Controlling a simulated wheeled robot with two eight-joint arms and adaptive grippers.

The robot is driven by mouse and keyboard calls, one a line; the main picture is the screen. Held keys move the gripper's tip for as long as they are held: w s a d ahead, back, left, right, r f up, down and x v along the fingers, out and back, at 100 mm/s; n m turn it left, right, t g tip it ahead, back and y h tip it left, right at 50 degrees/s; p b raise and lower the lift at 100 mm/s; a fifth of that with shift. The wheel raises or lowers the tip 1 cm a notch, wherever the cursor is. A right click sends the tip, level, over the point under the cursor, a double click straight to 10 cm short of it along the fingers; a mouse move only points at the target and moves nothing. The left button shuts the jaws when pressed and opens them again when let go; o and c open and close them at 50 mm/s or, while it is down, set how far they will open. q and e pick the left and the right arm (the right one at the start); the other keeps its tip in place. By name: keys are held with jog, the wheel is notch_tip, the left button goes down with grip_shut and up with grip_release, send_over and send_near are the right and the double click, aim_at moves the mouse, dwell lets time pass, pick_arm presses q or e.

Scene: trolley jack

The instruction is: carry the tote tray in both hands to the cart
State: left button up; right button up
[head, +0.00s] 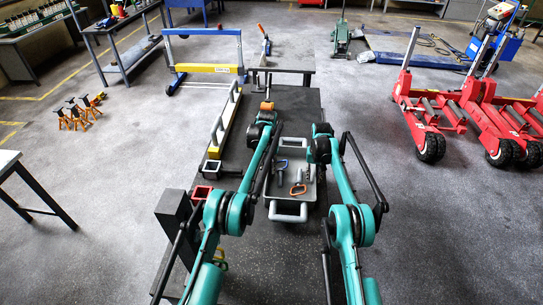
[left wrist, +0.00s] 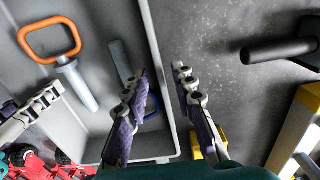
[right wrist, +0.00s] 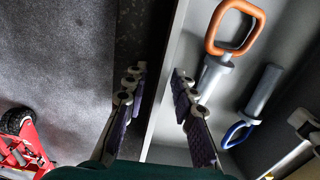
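The grey tote tray (head: 288,211) lies on a dark bench in the middle of the head view, with a handle at its near end. Inside are an orange-handled pin (left wrist: 50,40) and a blue-handled pin (right wrist: 236,132). My left gripper (left wrist: 160,72) is open with one finger inside the tray and one outside its side wall. My right gripper (right wrist: 158,75) is open over the opposite side wall in the same way. Neither is visibly closed on the wall. In the head view my arms partly hide the tray's sides. I cannot tell which object is the cart.
The dark bench (head: 283,265) also carries a long yellow-and-grey bar (head: 226,125) and a red square part (head: 200,192) left of the tray. Red jacks (head: 426,115) stand right, orange stands (head: 80,112) left, and a blue-yellow frame (head: 207,69) behind. Open floor lies on both sides.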

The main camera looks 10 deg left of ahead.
pick_arm(q)
notch_tip(320, 180, up, 5)
jog(key=shift+f, duration=0.15)
pick_arm(e)
jog(key=shift+r, duration=0.15)
notch_tip(320, 180, up, 12)
jog(key=shift+f, duration=0.1)
jog(key=shift+s, duration=0.1)
dwell(0.4)
